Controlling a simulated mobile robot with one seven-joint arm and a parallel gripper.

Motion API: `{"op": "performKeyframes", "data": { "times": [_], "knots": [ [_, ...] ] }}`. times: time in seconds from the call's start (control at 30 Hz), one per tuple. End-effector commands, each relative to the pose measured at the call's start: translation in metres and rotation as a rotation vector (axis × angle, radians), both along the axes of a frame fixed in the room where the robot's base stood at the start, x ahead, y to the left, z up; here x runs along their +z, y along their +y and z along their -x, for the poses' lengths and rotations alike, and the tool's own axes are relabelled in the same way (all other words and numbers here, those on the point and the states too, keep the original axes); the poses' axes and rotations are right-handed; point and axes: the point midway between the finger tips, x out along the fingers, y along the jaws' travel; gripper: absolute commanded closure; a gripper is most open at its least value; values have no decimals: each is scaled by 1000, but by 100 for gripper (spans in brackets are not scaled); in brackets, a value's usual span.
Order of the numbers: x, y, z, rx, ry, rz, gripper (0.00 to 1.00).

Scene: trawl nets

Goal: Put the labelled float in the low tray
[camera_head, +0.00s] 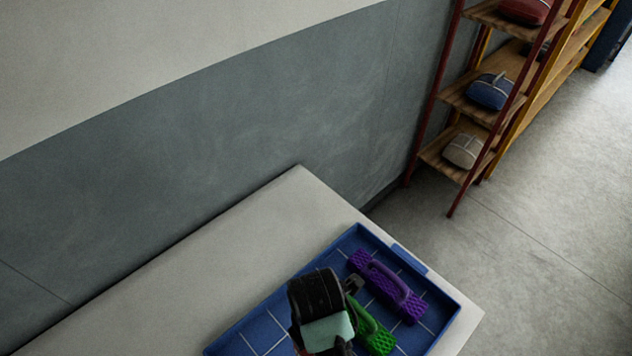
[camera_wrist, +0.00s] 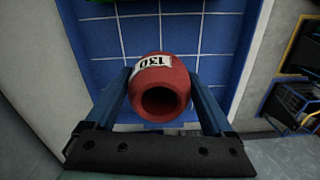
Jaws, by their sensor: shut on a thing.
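The red float (camera_wrist: 178,78) has a white label reading 130 and a dark round hole facing the wrist camera. My gripper (camera_wrist: 160,80) is shut on it, with one blue finger on each side. The low blue tray (camera_wrist: 215,42) with white grid lines lies beyond the float in the wrist view. In the head view the tray (camera_head: 262,328) is on the pale table, and my dark wrist is over its near part, hiding nearly all of the float. I cannot tell whether the float touches the tray floor.
A purple ridged block with a handle (camera_head: 388,286) and a similar green one (camera_head: 371,327) lie in the tray, the green one close beside my wrist. The pale table (camera_head: 290,215) is bare left of the tray. A shelf rack (camera_head: 468,95) with bundles stands beyond, by the wall.

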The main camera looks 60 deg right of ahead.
Motion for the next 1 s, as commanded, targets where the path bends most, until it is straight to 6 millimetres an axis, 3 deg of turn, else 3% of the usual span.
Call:
{"op": "performKeyframes", "data": {
  "times": [0.2,0.6,1.0],
  "knots": [
    [-42,1,1,-1,3,-2,69],
    [-88,1,1,-1,2,-2,69],
    [-95,0,0,0,0,0,69]
  ]
}}
